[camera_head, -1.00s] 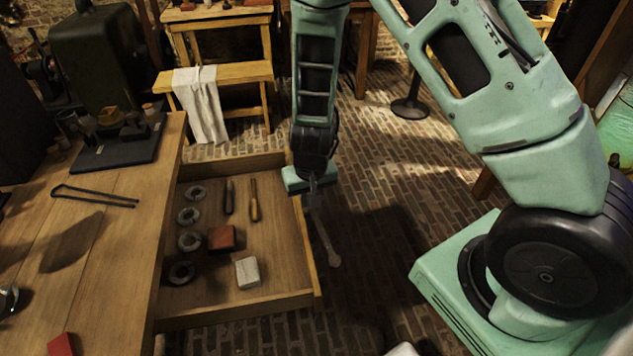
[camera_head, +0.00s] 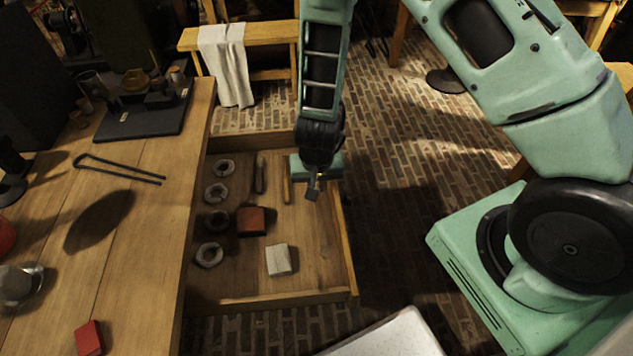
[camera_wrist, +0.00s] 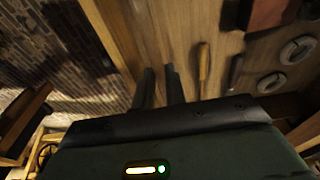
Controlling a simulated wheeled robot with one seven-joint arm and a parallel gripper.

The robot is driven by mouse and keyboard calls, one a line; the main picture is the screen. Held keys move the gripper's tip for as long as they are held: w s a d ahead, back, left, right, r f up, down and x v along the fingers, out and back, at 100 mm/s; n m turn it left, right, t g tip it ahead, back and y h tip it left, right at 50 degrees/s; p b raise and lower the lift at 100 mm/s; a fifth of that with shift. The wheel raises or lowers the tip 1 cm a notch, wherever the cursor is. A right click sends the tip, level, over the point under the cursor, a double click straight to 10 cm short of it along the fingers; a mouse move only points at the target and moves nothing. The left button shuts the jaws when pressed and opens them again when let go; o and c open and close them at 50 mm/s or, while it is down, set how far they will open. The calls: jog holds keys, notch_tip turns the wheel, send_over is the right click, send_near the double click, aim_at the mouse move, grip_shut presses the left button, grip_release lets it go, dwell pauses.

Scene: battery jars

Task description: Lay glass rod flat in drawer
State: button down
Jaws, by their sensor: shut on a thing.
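The open wooden drawer (camera_head: 270,299) juts out from the workbench on the left. My gripper (camera_head: 313,192) points down over the drawer's right part, near its right side wall. In the wrist view, the two dark fingers (camera_wrist: 161,84) reach over the drawer floor with a narrow gap between them. My gripper is shut on the glass rod, but the clear rod barely shows against the brown wood now. Its exact tilt and its height above the drawer floor cannot be told.
Several grey rings (camera_head: 216,193) line the drawer's left side. A red-brown block (camera_head: 251,221), a pale block (camera_head: 279,260), a dark-handled tool (camera_head: 260,175) and a yellow-handled tool (camera_head: 286,184) also lie there. The front right floor of the drawer is clear. Tongs (camera_head: 118,169) lie on the bench.

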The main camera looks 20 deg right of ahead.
jog(key=shift+f+b, duration=2.65)
jog(key=shift+f, duration=0.65)
jog(key=c, duration=1.4)
grip_release()
jog(key=shift+o, duration=0.2)
jog(key=shift+r, duration=0.1)
notch_tip(320, 180, up, 17)
jog(key=s+p, duration=0.2)
jog(key=p, duration=0.5)
jog(key=shift+s+a+p, duration=0.25)
jog(key=shift+a+p, duration=0.1)
jog(key=shift+a, duration=0.05)
